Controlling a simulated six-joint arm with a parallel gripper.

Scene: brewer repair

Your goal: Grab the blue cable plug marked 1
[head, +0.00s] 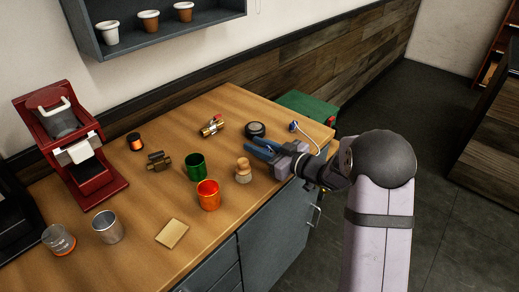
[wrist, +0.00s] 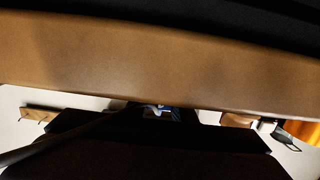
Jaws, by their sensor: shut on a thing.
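A small blue plug (head: 293,126) with a thin white cable (head: 313,139) lies near the right end of the wooden counter. No number is readable on it. My gripper (head: 258,147) is low over the counter, in front of the plug and to its left, its blue fingers pointing left. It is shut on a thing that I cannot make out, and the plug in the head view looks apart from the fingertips. In the wrist view a small blue and white patch (wrist: 158,108) shows at the middle, too small to identify.
A black round part (head: 255,129) sits just beyond the fingertips. A wooden tamper-like piece (head: 243,171), an orange cup (head: 208,195) and a green cup (head: 196,167) stand to the left. A brass valve (head: 212,127) lies behind. A red machine (head: 72,145) stands at far left.

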